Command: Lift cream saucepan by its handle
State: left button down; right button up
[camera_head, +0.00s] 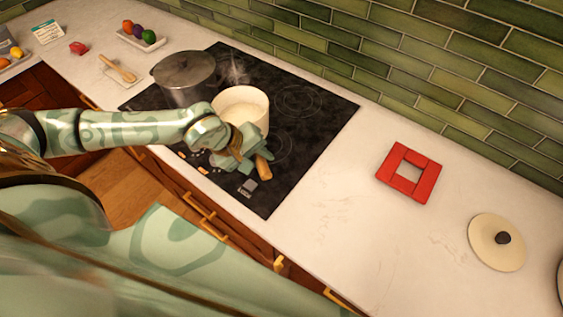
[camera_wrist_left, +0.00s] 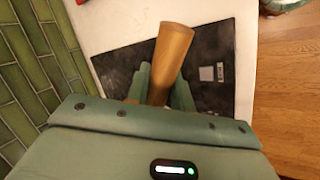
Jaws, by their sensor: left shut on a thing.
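The cream saucepan (camera_head: 257,116) is over the black cooktop, near its middle; I cannot tell if its base touches the glass. Its inside looks pale and its near side is partly hidden by my left arm. My left gripper (camera_head: 247,148) is shut on its wooden handle (camera_head: 264,166), whose end sticks out past the fingers. In the left wrist view the brown handle (camera_wrist_left: 173,52) stands between the two green fingers of the left gripper (camera_wrist_left: 161,88). The pan's body is hidden there. My right gripper is not in view.
A grey lidded pot (camera_head: 184,72) stands just left of the saucepan on the cooktop (camera_head: 325,108). A red square trivet (camera_head: 420,190) and a cream lid (camera_head: 486,246) with a black knob lie on the right counter. A tiled wall rises behind. The counter between cooktop and trivet is clear.

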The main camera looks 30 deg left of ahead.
pick_arm(q)
jog(key=s+a+f+v, duration=0.1)
jog(key=v, duration=0.7)
jog(key=shift+a, duration=0.2)
dwell(0.8)
